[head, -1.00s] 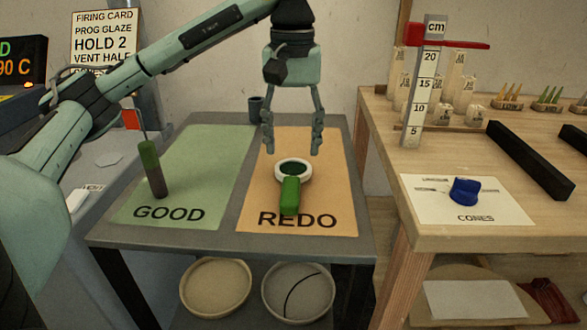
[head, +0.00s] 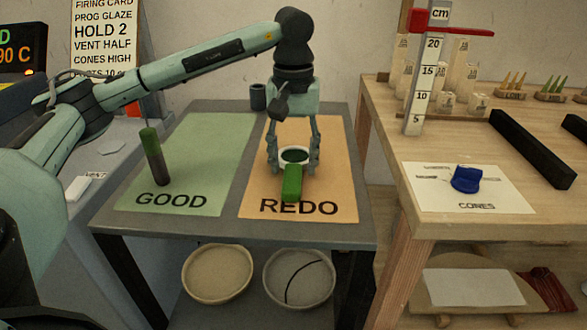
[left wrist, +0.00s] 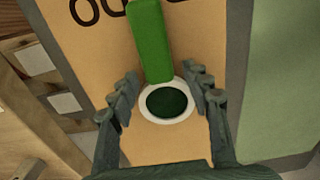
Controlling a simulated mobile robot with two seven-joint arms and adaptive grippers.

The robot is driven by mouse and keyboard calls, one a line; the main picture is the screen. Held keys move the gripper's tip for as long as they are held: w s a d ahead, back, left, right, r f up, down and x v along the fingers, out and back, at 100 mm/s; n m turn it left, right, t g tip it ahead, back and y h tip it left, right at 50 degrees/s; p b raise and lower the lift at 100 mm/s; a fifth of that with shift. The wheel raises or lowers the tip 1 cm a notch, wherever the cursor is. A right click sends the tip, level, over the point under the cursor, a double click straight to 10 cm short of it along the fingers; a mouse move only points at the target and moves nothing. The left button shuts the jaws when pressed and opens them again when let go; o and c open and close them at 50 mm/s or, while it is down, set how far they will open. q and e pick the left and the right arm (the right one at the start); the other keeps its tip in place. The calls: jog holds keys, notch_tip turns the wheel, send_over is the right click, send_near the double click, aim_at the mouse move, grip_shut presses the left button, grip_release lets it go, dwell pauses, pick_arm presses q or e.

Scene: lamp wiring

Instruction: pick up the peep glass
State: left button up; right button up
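The peep glass (head: 292,180) has a white ring, a dark green lens and a bright green handle. It lies on the orange REDO mat (head: 335,165), handle toward the front edge. My left gripper (head: 293,165) points down over it, with one finger on each side of the ring. In the left wrist view the lens and ring (left wrist: 168,103) sit between the two open fingers (left wrist: 166,98), with a visible gap on each side. I cannot tell exactly how high the fingertips are above the mat. My right gripper is not in view.
A green-and-brown rod (head: 154,156) stands on the green GOOD mat (head: 205,150) to the left. A small dark cup (head: 258,97) stands at the back. On the right, a wooden table (head: 450,140) holds a cm gauge (head: 425,80) and a blue object (head: 465,180). Two round dishes sit below.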

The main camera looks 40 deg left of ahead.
pick_arm(q)
jog(key=c, duration=1)
grip_shut()
jog(key=shift+r, duration=0.2)
